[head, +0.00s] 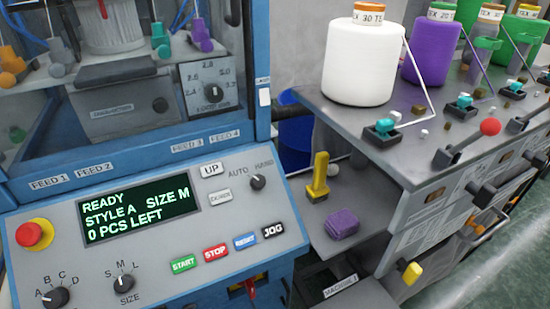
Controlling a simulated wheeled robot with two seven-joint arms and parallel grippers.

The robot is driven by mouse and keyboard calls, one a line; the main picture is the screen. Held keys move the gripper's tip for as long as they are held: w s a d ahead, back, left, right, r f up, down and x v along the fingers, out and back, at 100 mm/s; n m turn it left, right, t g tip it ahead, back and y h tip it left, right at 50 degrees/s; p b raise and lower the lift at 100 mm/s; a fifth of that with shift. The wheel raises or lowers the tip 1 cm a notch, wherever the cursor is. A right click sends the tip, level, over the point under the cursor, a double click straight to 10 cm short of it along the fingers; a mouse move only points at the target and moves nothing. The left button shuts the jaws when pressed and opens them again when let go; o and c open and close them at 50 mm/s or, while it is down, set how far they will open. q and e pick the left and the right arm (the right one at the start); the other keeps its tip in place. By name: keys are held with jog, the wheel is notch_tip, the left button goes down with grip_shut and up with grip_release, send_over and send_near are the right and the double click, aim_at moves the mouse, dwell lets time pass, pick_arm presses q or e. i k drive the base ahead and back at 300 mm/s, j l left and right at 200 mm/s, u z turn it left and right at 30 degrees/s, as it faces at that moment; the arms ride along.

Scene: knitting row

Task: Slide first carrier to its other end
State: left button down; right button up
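No part is marked as a carrier, so I cannot tell which one is the first carrier. In the head view, behind the blue frame at the upper left, stand several coloured feeder parts: orange (12,62), grey (56,70), teal (160,42) and purple (203,32). Below them are plates reading FEED 1 (48,184), FEED 2, FEED 3 and FEED 4. Neither of my grippers is in view.
A control panel (130,265) with a lit display (140,208) and a red stop button (34,234) fills the lower left. White (362,62) and purple (430,48) yarn cones stand on the grey bench (340,110). A yellow upright handle (319,177) and folded purple cloth (342,223) sit below.

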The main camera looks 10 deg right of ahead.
aim_at(434, 204)
jog(key=z, duration=1.8)
